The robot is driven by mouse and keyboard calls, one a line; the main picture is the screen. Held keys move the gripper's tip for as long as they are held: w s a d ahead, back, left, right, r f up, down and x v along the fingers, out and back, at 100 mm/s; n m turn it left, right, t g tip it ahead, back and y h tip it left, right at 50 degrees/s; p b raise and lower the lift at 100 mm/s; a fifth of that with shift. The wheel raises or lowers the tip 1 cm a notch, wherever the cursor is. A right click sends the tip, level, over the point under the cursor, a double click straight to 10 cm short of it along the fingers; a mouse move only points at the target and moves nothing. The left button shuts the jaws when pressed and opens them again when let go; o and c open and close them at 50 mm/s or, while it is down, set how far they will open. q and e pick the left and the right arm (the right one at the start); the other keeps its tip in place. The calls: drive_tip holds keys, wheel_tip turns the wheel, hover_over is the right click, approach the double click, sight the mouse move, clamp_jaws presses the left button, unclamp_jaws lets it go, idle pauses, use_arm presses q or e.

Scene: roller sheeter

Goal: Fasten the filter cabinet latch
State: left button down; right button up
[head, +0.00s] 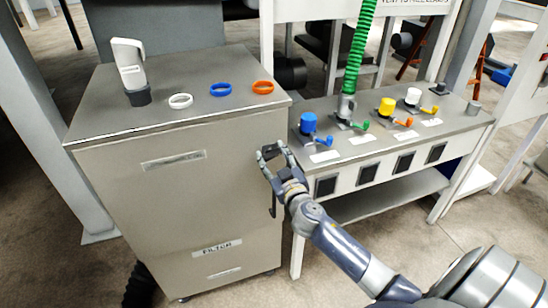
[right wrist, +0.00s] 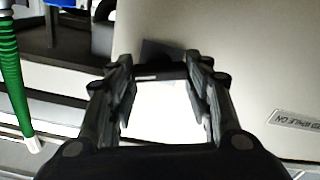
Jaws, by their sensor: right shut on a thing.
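The grey filter cabinet (head: 190,195) stands at the left, with a FILTER label low on its front; its panel also fills the right of the right wrist view (right wrist: 250,60). My right gripper (head: 269,152) is at the front panel's upper right edge. Its fingers are shut on the dark latch (right wrist: 160,50), which shows partly between the fingertips in the right wrist view. A thin dark bar (head: 272,205) hangs on the panel just below the gripper; whether it belongs to the latch I cannot tell. My left gripper is not in view.
On the cabinet top are a white-and-grey nozzle-like piece (head: 130,68) and white, blue and orange rings (head: 221,89). A bench (head: 395,145) with coloured caps and valves stands close at the right. A green hose (head: 358,50) rises from it.

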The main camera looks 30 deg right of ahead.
drive_tip(key=n, duration=0.3)
drive_tip(key=shift+n, duration=0.4)
drive_tip(key=n, duration=0.3)
drive_tip(key=shift+a+n, duration=0.1)
drive_tip(key=shift+n, duration=0.2)
drive_tip(key=n, duration=0.3)
drive_tip(key=shift+f+n+p, duration=0.15)
drive_tip(key=shift+n+p, duration=0.15)
drive_tip(key=shift+p, duration=0.1)
drive_tip(key=shift+f+n, duration=0.1)
drive_tip(key=shift+n, duration=1.8)
drive_tip(key=o, duration=1.1)
drive_tip(key=shift+a, duration=0.1)
